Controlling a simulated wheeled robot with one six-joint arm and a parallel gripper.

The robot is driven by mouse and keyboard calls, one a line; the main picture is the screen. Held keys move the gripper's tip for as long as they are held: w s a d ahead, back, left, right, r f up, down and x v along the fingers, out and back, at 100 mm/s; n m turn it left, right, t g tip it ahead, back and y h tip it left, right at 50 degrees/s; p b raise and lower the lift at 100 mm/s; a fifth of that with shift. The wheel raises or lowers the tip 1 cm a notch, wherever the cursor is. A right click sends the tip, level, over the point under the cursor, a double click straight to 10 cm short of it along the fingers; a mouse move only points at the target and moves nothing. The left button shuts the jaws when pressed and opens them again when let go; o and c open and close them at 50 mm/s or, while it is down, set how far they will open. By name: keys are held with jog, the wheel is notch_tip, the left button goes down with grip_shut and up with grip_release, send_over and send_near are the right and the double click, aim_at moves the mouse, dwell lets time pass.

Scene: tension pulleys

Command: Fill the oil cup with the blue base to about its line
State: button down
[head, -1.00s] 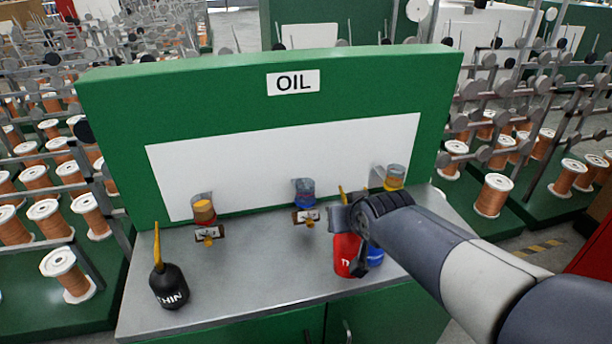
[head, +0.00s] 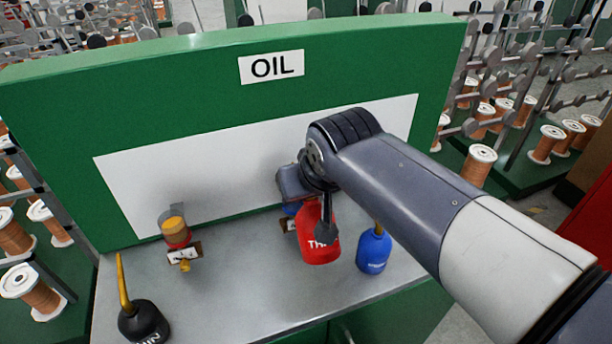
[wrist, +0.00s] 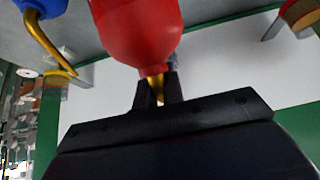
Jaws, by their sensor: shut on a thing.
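My gripper (head: 312,195) is shut on the red oil can (head: 320,247), which is raised over the bench in front of the middle cup. In the wrist view my gripper (wrist: 158,90) has its fingers either side of the yellow spout of the red can (wrist: 137,30). The oil cup with the blue base (head: 291,209) is mostly hidden behind my gripper and the can; only a bit of blue shows. Its oil level and line cannot be seen. Whether the spout is over the cup cannot be told.
A red-based cup (head: 177,234) with amber content stands at left. A black oil can (head: 143,322) stands front left, a blue oil can (head: 374,250) right of the red can. The green panel (head: 60,130) with the OIL sign rises behind the grey bench (head: 235,290).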

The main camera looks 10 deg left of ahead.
jog(key=shift+f+g+h+p, duration=0.25)
jog(key=shift+g+h+p, duration=0.65)
jog(key=shift+p, duration=1.35)
jog(key=shift+f+g+p, duration=0.25)
jog(key=shift+g+p, duration=0.2)
jog(key=shift+g, duration=0.05)
jog(key=shift+f, duration=0.1)
jog(key=shift+w+g+h+p, duration=0.15)
jog(key=shift+g+h+p, duration=0.4)
jog(key=shift+p, duration=1.5)
jog(key=shift+w+a+r+g+h+p, duration=0.1)
jog(key=shift+r+g+h+p, duration=0.2)
jog(key=shift+p, duration=0.85)
jog(key=shift+w+a+r+g+h+p, duration=0.1)
jog(key=shift+r+g+p, duration=0.15)
jog(key=shift+g+p, duration=0.6)
jog(key=shift+w+a+r+g+h+p, duration=0.15)
jog(key=shift+r+p, duration=0.15)
jog(key=shift+p, duration=1.15)
